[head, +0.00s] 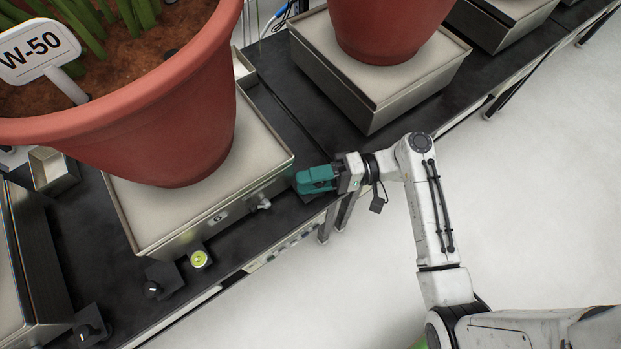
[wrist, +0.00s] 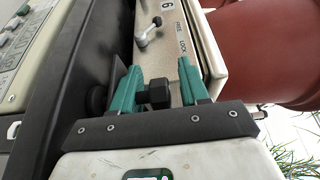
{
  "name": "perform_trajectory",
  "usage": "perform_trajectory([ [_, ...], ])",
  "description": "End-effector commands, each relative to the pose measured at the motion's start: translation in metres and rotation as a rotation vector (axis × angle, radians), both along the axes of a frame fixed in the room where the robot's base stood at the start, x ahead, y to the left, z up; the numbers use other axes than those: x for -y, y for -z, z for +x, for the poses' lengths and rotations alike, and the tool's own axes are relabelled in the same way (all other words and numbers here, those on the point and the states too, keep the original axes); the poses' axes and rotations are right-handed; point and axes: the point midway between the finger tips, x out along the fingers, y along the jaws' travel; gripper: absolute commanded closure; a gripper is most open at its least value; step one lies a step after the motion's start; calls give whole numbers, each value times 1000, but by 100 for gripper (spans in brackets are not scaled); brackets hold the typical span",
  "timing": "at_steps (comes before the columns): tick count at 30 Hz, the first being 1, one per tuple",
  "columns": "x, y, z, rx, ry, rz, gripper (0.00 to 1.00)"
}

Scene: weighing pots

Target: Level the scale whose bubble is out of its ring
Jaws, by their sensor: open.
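The scale (head: 196,242) under the pot labelled W-50 (head: 180,130) has a round green bubble vial (head: 199,259) at its front edge. The bubble's place against its ring is too small to tell. A black levelling knob (head: 152,289) sits at its front left corner. My gripper (head: 303,181) is at the scale's right front corner. In the wrist view its teal fingers (wrist: 160,72) are open, one on each side of a black knob (wrist: 158,94); I cannot tell whether they touch it. A lever (wrist: 150,32) marked FREE and LOCK is on the scale's wall.
The black bench (head: 285,95) has a narrow gap between scales. Open floor (head: 540,180) lies in front.

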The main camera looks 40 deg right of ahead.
Motion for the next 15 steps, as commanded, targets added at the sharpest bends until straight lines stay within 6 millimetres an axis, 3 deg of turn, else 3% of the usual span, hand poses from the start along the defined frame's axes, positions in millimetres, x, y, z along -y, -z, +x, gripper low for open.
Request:
perform_trajectory([
  [8, -1, 0, 0, -1, 0, 0, 56],
  [15, -1, 0, 0, -1, 0, 0, 79],
])
